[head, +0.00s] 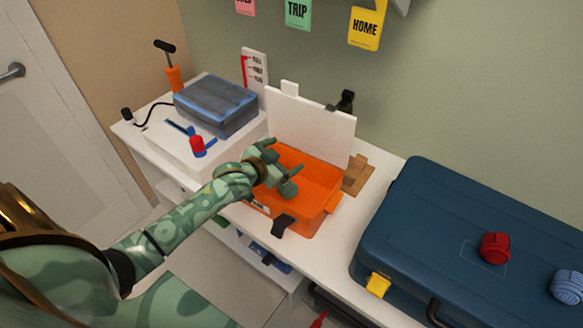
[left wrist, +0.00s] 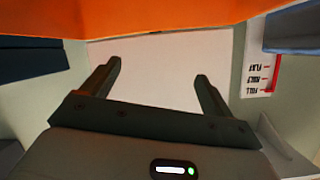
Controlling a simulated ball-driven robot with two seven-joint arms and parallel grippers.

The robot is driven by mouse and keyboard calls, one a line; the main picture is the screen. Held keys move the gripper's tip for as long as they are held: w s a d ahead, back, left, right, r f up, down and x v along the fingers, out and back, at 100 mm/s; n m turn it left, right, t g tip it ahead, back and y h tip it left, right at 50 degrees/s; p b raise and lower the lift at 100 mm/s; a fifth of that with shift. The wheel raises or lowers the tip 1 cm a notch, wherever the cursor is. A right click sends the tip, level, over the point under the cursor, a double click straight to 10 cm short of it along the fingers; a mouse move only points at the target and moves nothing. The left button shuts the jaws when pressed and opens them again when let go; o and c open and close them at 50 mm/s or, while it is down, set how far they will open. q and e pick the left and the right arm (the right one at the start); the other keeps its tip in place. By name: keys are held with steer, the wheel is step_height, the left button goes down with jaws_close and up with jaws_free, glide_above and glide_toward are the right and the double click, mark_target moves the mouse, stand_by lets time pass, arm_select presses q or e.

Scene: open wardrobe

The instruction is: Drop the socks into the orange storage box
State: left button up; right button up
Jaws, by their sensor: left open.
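The orange storage box (head: 330,203) stands on the white bench with its white lid (head: 310,128) raised at the back. Its orange wall also crosses the top of the left wrist view (left wrist: 150,15). A red rolled ball (head: 495,248) and a blue rolled ball (head: 568,287), which look like rolled socks, lie apart on the dark blue suitcase at the right. My left gripper (head: 281,167) is over the left part of the box, open; in the left wrist view its jaws (left wrist: 157,72) are apart with nothing between them. The box floor is partly hidden by the gripper. My right gripper is out of view.
The blue suitcase (head: 430,215) fills the right of the white bench (head: 345,255). A brown wooden piece (head: 356,175) sits beside the box. Tags hang above.

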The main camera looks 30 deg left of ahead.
arm_select(q)
steer(key=p+v, duration=0.5)
steer(key=v, duration=1.1)
steer(key=shift+s+a+r, duration=0.1)
steer(key=shift+s, duration=0.05)
